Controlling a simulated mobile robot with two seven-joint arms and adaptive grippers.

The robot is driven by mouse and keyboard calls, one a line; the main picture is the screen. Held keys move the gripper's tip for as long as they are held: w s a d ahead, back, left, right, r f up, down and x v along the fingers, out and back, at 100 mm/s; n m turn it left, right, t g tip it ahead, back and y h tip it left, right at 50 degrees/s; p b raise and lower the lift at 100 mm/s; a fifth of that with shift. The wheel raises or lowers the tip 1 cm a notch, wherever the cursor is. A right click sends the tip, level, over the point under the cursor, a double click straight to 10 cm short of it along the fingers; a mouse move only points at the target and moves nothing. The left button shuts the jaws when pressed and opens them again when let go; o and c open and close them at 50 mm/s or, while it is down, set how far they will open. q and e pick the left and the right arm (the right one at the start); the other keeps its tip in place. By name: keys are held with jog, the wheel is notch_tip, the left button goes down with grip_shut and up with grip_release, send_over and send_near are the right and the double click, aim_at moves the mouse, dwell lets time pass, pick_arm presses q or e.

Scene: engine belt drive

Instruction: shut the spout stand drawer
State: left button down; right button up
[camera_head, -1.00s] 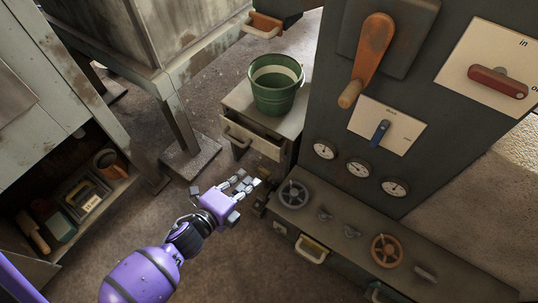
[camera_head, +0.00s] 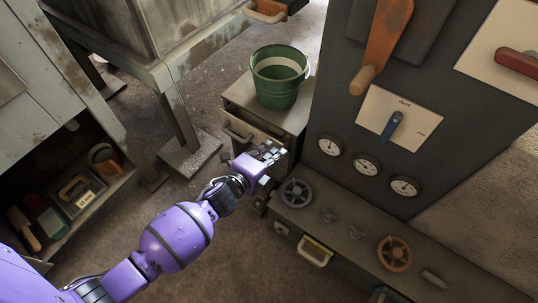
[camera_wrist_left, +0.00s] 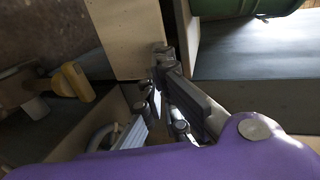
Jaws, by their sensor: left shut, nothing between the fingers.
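The spout stand (camera_head: 300,118) is a small grey cabinet in the head view, with a green bucket (camera_head: 278,85) on top. Its drawer (camera_head: 232,122) is pulled partly out, with a pale handle on the front and a gap showing behind it. My left gripper (camera_head: 274,152) is shut and empty, at the right end of the drawer front, hiding that corner. I cannot tell whether it touches. In the left wrist view the shut fingers (camera_wrist_left: 160,58) are beside a pale panel, probably part of the drawer. My right gripper is not in view.
A dark panel with gauges (camera_head: 366,164) and a levered switch stands to the right. A low bench with handwheels (camera_head: 297,192) lies close below my left gripper. A shelf of tools (camera_head: 75,195) is at left. Floor lies open between them.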

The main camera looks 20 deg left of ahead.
aim_at(279, 142)
pick_arm(q)
jog(key=w, duration=0.1)
jog(key=w+d, duration=0.1)
jog(key=w, duration=0.2)
jog(key=shift+w+d, duration=0.25)
jog(key=shift+d, duration=0.1)
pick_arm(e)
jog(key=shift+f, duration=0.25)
pick_arm(q)
jog(key=shift+a, duration=0.1)
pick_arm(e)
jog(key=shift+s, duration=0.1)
